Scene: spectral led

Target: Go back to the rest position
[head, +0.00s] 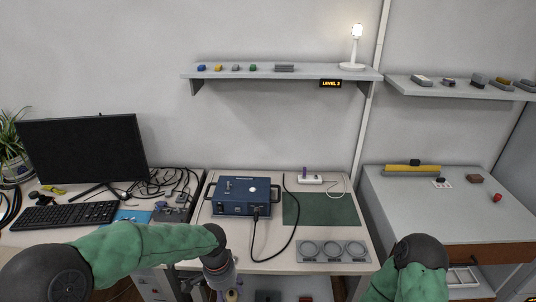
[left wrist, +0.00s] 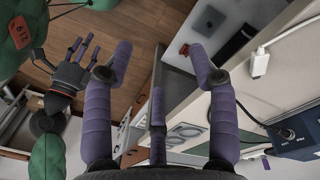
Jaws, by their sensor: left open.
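My left arm comes in from the left in the head view and bends down at the front edge of the middle table. Its gripper (head: 231,293) is mostly cut off at the bottom there. In the left wrist view the left gripper (left wrist: 160,60) shows spread purple fingers, open with nothing between them. My right arm shows at the bottom right of the head view, but its gripper is out of that view. The right gripper (left wrist: 72,52) shows in the left wrist view, over the brown floor, with its purple fingers apart and empty.
A monitor (head: 83,152) stands left. A grey cabinet (head: 440,205) stands right. A lit lamp (head: 356,47) is on the shelf.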

